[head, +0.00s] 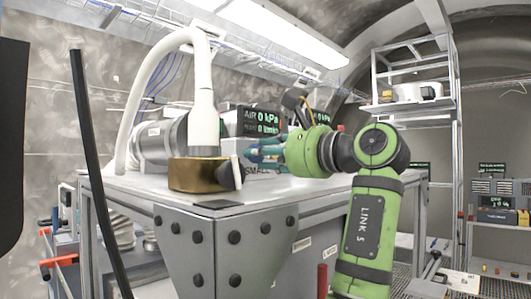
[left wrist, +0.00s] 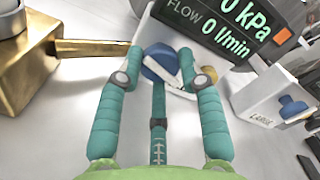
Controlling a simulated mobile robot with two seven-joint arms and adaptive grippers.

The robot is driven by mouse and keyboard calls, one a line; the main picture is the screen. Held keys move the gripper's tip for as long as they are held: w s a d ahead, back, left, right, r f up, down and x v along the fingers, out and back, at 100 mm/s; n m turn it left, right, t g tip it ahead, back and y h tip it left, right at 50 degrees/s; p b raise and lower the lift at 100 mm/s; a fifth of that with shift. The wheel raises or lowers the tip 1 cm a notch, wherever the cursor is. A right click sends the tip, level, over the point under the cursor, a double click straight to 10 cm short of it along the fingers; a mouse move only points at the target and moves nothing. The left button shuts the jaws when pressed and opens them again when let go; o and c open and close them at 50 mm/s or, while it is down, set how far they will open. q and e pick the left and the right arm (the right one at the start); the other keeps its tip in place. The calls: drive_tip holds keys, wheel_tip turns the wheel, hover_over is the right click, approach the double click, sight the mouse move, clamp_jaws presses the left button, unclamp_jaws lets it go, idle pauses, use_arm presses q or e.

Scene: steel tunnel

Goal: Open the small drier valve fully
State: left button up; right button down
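The small drier is a white box (head: 232,146) on the bench, its front label partly reading "SMAL" behind my gripper. In the left wrist view a blue round valve knob (left wrist: 160,64) sits on a white box face, with a white lever-like piece at its right and some yellow behind. My left gripper (head: 252,152) has teal fingers and reaches in at the box front. In the left wrist view its fingertips (left wrist: 161,57) stand apart on either side of the blue knob. Whether they touch it I cannot tell. My right gripper is not in view.
A brass block (head: 198,174) under a white hose stands left of my fingers, close by. A second white box labelled "LARGE" (left wrist: 256,98) with a blue knob stands at right. The display (left wrist: 235,25) behind reads 0 kPa and 0 l/min. The bench front is clear.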

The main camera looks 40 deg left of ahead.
use_arm(q)
drive_tip(key=shift+r, duration=0.1)
drive_tip(key=shift+s+n, duration=0.1)
drive_tip(key=shift+n, duration=1.4)
drive_tip(key=n, duration=0.2)
drive_tip(key=shift+n, duration=0.9)
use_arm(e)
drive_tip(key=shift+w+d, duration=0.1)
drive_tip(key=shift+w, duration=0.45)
